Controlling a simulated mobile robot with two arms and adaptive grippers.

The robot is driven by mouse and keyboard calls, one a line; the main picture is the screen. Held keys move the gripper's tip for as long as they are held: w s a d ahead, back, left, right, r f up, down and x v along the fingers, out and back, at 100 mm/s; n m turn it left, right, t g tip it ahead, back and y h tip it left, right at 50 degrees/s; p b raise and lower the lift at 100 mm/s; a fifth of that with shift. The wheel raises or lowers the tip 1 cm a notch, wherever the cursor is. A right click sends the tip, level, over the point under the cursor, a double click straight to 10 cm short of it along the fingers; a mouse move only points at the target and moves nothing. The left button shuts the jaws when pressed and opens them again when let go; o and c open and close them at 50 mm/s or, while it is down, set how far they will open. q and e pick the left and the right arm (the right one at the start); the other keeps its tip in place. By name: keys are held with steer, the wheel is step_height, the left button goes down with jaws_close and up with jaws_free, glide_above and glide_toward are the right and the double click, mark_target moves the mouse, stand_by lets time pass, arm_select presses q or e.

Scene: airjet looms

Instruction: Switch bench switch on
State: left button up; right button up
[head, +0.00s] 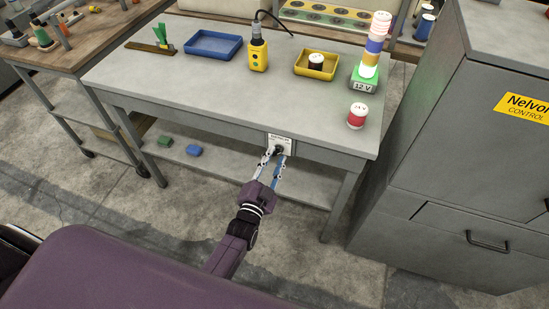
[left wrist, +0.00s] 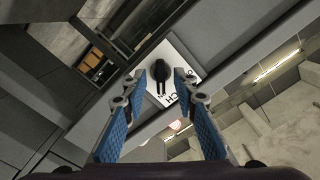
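The bench switch (head: 281,143) is a small white plate with a dark knob on the front edge of the grey bench. In the left wrist view its black rotary knob (left wrist: 160,72) stands on the tilted white plate (left wrist: 184,56). Some black lettering on the plate is partly hidden by a finger. My left gripper (head: 273,158) is in front of the switch. In the left wrist view its fingertips (left wrist: 158,80) are apart, one on each side of the knob, with a gap visible. I cannot tell how near they are to the plate. My right gripper is out of view.
A grey control cabinet (head: 465,150) stands right. A lower shelf (head: 225,160) lies beneath.

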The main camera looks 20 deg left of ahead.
arm_select(q)
steer(key=shift+s+r+p, duration=0.1)
steer(key=shift+s+p, duration=0.25)
steer(key=shift+s, duration=0.2)
steer(key=s+p, duration=0.1)
steer(key=s, duration=0.4)
steer(key=shift+a+p, duration=0.15)
steer(key=shift+p, duration=0.2)
steer(key=s, duration=1.2)
steer(key=shift+a, duration=0.2)
